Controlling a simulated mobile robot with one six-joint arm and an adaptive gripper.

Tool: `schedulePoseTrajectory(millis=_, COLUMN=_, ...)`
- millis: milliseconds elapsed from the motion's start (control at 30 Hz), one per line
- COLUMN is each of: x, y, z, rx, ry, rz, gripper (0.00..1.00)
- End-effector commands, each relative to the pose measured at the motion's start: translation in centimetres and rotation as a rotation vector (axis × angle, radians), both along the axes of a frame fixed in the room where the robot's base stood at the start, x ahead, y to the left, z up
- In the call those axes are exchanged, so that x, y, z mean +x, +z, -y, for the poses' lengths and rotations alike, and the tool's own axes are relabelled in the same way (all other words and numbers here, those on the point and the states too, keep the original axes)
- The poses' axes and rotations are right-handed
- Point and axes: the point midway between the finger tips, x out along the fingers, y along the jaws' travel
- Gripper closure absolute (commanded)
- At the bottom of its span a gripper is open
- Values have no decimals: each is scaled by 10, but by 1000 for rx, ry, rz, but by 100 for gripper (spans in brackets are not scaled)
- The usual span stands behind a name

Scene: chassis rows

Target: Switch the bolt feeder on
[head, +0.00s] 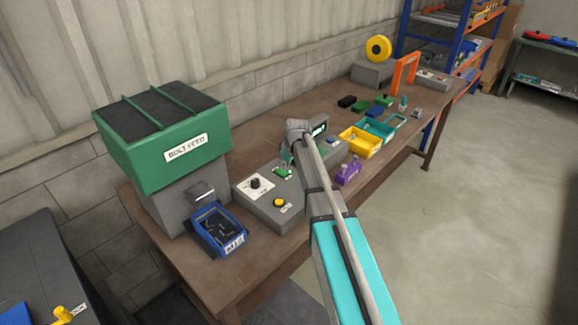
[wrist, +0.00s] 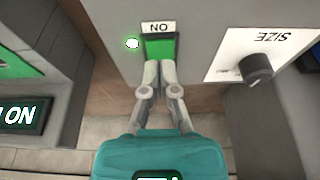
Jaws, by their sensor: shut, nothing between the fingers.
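The bolt feeder (head: 165,135) is a green hopper on a grey body, labelled BOLT FEED, at the left of the bench. In the wrist view the green rocker switch (wrist: 161,46) sits under a plate whose letters read ON upside down. A small green lamp (wrist: 132,43) beside it glows. My gripper (wrist: 160,66) is shut and empty, its fingertips at the switch's near edge, partly covering it. Whether they touch is unclear. My gripper (head: 287,160) also shows in the head view.
The SIZE knob (wrist: 255,69) is right of the switch. A lit display (wrist: 18,115) ending in ON stands close at left. A blue bin (head: 220,231) sits before the feeder. Yellow (head: 361,143) and teal bins stand farther right.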

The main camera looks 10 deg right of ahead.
Motion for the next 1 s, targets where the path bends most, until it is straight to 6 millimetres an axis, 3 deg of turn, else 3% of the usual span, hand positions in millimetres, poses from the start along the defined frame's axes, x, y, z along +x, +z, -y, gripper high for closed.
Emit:
schedulePoseTrajectory(millis=667, x=-2, y=44, z=3, rx=0, ry=-1, rz=0, gripper=100)
schedulePoseTrajectory(millis=1000, x=-15, y=72, z=11, rx=0, ry=-1, rz=0, gripper=100)
